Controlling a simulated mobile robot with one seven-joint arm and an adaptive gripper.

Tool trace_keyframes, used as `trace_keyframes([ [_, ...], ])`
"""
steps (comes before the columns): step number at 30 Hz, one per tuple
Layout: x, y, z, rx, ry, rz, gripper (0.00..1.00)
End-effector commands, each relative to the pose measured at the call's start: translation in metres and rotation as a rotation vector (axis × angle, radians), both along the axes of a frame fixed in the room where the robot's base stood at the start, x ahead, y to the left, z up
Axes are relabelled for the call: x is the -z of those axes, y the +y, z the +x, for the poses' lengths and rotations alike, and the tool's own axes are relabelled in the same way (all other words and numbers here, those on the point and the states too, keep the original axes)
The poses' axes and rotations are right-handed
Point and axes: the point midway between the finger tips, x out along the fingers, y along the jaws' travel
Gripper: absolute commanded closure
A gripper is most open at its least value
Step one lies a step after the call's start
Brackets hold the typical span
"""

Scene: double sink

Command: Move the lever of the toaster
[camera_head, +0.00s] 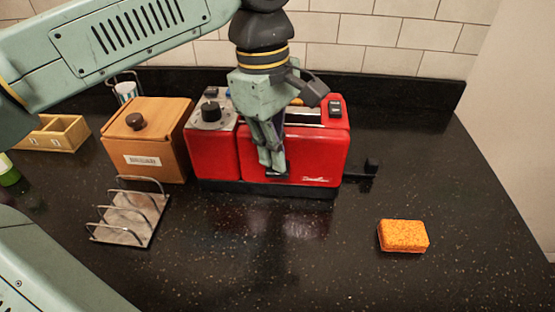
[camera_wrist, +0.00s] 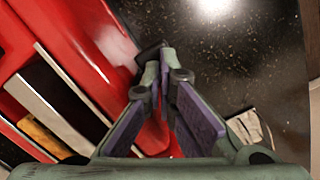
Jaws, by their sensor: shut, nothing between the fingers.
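The red toaster (camera_head: 310,155) stands on the dark counter, with a black knob at its left part and long slots on top. Its black lever (camera_head: 371,166) sticks out from its right end, low down. My gripper (camera_head: 277,174) points down in front of the toaster's front face, left of the lever. Its fingers are closed together and empty. In the wrist view the fingertips (camera_wrist: 160,52) are beside the red toaster body (camera_wrist: 85,35); I cannot tell whether they touch it. The lever cannot be made out in the wrist view.
An orange sponge (camera_head: 403,235) lies at the front right. A wire rack (camera_head: 130,218) and a wooden box with a lid (camera_head: 150,145) stand left of the toaster. A tiled wall (camera_head: 410,40) is behind. The counter right of the lever is clear.

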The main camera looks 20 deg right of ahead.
Motion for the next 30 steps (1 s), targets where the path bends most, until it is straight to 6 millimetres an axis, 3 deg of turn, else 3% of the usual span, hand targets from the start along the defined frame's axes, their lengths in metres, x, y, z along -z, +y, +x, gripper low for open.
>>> trace_keyframes([
  [4,0.024,0.0,0.0,0.0,0.001,-0.001,1.0],
  [11,0.017,0.001,0.001,-0.002,0.0,-0.001,1.0],
  [20,0.007,0.018,0.027,-0.007,-0.003,-0.002,1.0],
  [30,0.003,0.018,0.028,-0.012,-0.005,-0.006,1.0],
])
